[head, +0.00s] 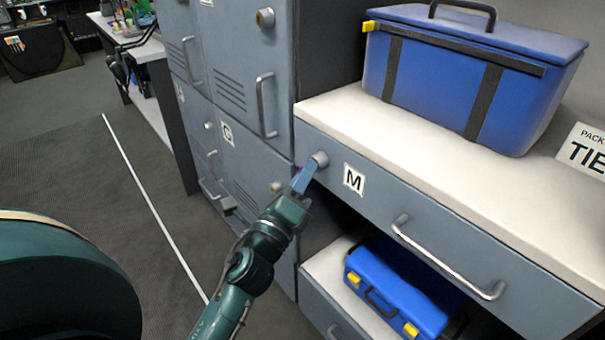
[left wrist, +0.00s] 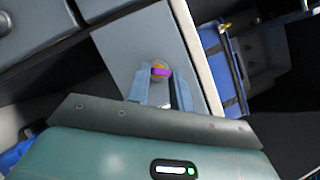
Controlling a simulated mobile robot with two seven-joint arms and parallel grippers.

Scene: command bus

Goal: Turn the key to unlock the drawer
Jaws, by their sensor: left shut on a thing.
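The drawer (head: 374,196) marked M is closed under a white counter, with a long bar handle (head: 447,262). Its round lock (head: 320,159) sits at the upper left of the front. My left gripper (head: 303,179) reaches the lock from the lower left, its fingertips right at it. In the left wrist view my left gripper (left wrist: 160,92) has its fingers on either side of a small purple and orange key (left wrist: 160,71) at the lock, and is shut on it. The key is mostly hidden in the head view. How far it is turned cannot be told. My right gripper is out of view.
A blue case (head: 440,95) stands on the counter (head: 400,125) above the drawer. Another blue case (head: 400,285) lies on the shelf below. Grey lockers (head: 235,80) stand left of the drawer. The floor (head: 70,170) at the left is open.

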